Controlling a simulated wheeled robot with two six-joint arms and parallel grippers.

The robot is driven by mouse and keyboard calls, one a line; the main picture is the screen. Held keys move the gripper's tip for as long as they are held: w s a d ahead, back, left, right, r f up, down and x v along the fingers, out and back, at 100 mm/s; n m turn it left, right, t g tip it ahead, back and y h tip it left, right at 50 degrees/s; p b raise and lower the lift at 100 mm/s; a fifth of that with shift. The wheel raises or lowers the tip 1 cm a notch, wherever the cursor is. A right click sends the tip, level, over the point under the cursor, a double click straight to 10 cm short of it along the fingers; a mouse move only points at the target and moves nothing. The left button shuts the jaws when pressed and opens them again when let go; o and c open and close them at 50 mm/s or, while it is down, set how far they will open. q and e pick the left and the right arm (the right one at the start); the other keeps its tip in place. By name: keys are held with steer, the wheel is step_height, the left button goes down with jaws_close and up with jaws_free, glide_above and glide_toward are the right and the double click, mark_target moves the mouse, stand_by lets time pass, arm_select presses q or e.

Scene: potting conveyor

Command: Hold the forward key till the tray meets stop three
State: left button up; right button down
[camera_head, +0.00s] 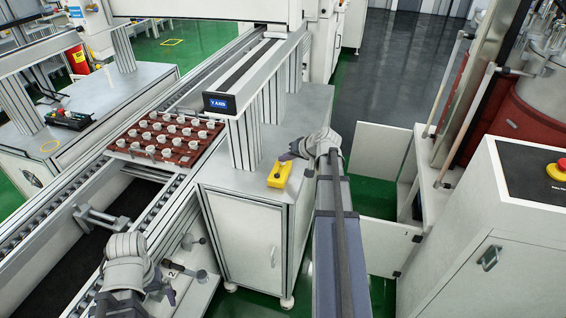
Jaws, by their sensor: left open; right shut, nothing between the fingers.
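The red-brown tray (117,146) holds several white pots and sits on the roller conveyor (165,205), left of the Y AXIS post. A yellow key box (279,176) with a dark spot on its face sits on the grey cabinet top. My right gripper (284,157) is shut and empty at the far edge of the key box; I cannot tell whether it touches. My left gripper (173,283) is open and empty at the lower left, beside the conveyor's near side panel. Which key is forward is too small to read.
A metal bracket with a rod (100,218) stands at the near conveyor rail; I cannot tell which stop it is. A label "2" shows near my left gripper. A red emergency button (556,170) is at right. The Y AXIS display (233,103) stands above the cabinet.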

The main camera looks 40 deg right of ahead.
stand_by(0.3)
steer(key=shift+r+p, duration=0.75)
steer(key=shift+p, duration=0.05)
step_height(320, 180, up, 5)
steer(key=p, duration=0.5)
stand_by(0.3)
